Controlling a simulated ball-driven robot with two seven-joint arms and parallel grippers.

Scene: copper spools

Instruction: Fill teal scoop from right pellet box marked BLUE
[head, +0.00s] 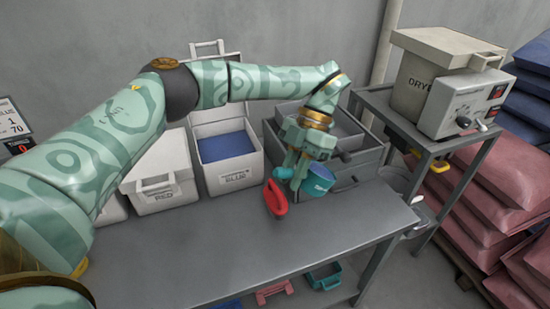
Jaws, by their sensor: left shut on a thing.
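The teal scoop (316,187) hangs at my left gripper (292,178), above the right part of the table. The gripper is shut on it; the fingers hide part of the grip. Blue shows in the scoop's mouth. A red loop-shaped piece (275,198) sits just left of the fingers; I cannot tell whether it belongs to the scoop. The box marked BLUE (236,179) stands open at the back, left of the gripper, with blue pellets (226,146) inside. My right gripper is out of view.
The table (225,250) is clear in front. Other scoops, one red (274,291) and one teal (323,278), lie below. A dryer (445,92) stands right.

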